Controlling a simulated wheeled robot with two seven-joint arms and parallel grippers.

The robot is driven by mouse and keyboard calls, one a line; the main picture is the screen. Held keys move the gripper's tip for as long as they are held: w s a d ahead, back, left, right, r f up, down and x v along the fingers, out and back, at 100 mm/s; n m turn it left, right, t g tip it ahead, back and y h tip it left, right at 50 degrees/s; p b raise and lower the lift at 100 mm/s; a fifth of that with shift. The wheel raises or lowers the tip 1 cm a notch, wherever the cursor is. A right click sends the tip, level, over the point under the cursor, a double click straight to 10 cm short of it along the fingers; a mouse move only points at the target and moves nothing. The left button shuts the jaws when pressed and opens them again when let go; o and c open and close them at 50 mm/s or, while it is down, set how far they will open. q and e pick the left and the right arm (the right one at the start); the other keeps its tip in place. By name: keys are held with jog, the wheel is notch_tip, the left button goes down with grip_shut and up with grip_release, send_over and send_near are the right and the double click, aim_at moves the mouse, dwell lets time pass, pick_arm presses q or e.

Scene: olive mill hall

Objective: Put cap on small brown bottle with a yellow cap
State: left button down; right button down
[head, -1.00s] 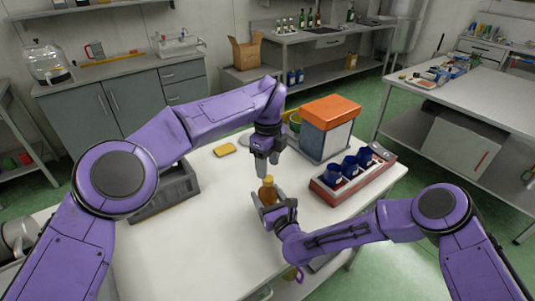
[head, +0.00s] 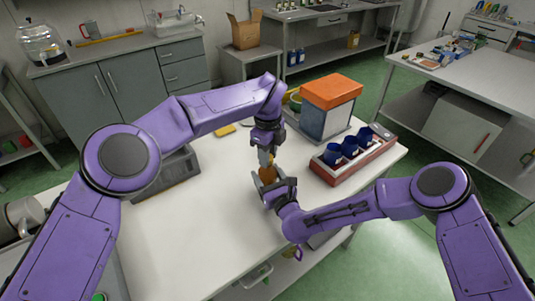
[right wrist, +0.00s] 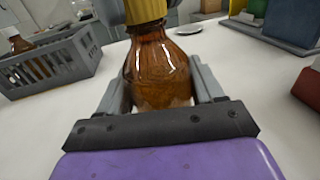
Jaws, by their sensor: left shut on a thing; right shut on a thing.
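The small brown bottle (right wrist: 160,68) stands upright between the fingers of my right gripper (right wrist: 160,95), which is shut on it; the bottle also shows in the head view (head: 268,174). The yellow cap (right wrist: 145,10) is at the top of the bottle's neck in the right wrist view, cut off by the upper edge. Its lower rim meets the neck; I cannot tell whether it is threaded on. My left gripper (head: 266,157) points down right above the bottle, shut on the cap, and hides most of it in the head view.
A grey crate (right wrist: 45,68) stands on the white table, with another brown bottle (right wrist: 19,46) at it. A box with an orange lid (head: 331,92) and a red tray (head: 365,160) with blue cups are at the right. The front of the table (head: 190,245) is clear.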

pick_arm(q)
jog(key=m, duration=1.4)
jog(key=shift+f, duration=0.1)
jog(key=m, duration=0.4)
jog(key=shift+m, duration=0.3)
jog(key=c, duration=0.8)
grip_release()
jog(key=shift+s, duration=0.1)
jog(key=shift+r, duration=2.3)
